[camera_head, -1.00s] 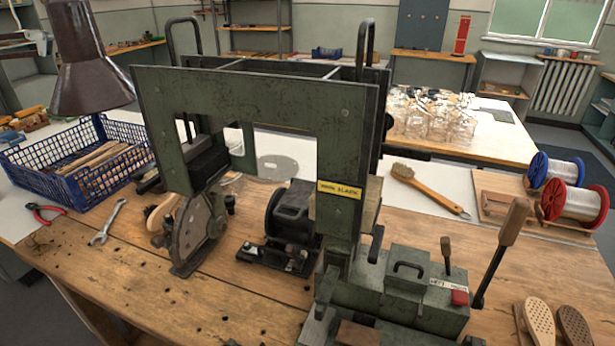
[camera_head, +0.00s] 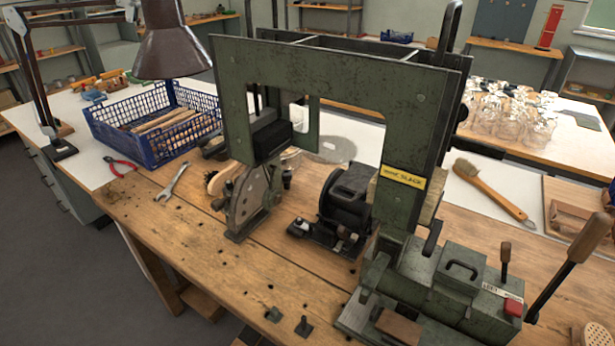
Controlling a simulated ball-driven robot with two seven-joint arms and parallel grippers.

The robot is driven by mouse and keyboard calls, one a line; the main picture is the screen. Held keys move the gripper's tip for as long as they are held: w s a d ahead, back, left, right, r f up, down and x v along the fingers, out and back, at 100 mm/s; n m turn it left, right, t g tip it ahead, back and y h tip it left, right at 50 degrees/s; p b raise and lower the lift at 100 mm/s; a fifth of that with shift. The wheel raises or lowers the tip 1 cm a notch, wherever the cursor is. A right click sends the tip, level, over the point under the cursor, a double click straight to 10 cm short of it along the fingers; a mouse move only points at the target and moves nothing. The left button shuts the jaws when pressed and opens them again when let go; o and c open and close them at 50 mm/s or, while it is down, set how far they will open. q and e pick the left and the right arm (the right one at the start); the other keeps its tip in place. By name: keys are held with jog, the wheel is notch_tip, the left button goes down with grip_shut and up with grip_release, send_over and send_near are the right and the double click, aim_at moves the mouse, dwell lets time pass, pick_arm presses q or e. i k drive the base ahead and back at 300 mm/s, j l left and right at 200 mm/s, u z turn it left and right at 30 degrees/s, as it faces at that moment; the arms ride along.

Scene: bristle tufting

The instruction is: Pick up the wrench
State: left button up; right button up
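The wrench (camera_head: 171,182) is a grey metal open-ended spanner. It lies flat on the wooden workbench (camera_head: 150,219) near its left edge, between the red-handled pliers (camera_head: 120,166) and the green machine. Nothing covers it. Neither of my grippers shows in the head view.
The green machine frame (camera_head: 340,103) stands tall in the middle of the bench. A blue crate (camera_head: 158,152) with wooden pieces sits behind the wrench, below a brown lamp shade (camera_head: 171,45). A wooden-handled brush (camera_head: 493,189) lies at right. Bare bench lies in front of the wrench.

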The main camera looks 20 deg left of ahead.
aim_at(167, 192)
jog(key=u, duration=1.35)
